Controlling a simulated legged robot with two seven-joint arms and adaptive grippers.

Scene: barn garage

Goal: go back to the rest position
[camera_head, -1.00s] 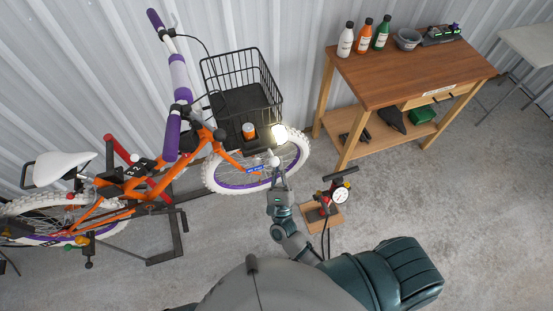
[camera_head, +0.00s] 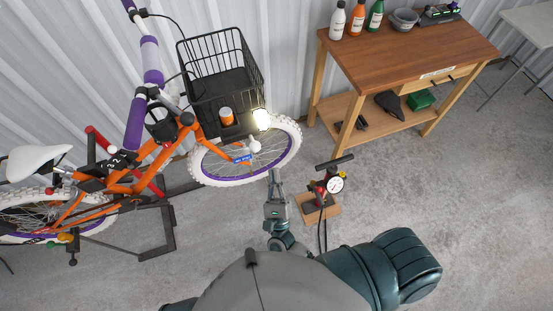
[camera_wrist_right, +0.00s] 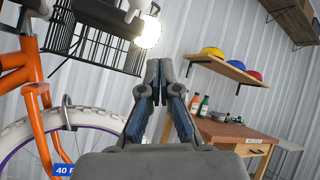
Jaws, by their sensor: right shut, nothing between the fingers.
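My right gripper (camera_head: 273,176) is shut and empty. In the head view it points up the picture, just below the bike's front wheel (camera_head: 222,181), apart from it as far as I can tell. In the right wrist view its fingertips (camera_wrist_right: 159,66) meet in the middle, with the lit white lamp (camera_wrist_right: 148,33) above and to their left. My left gripper is not in view.
The orange bike (camera_head: 150,166) with a black wire basket (camera_head: 207,92) stands on the left. A gauge pump (camera_head: 327,186) stands right of my right gripper. A wooden workbench (camera_head: 400,58) is at upper right. Bare floor lies between pump and bench.

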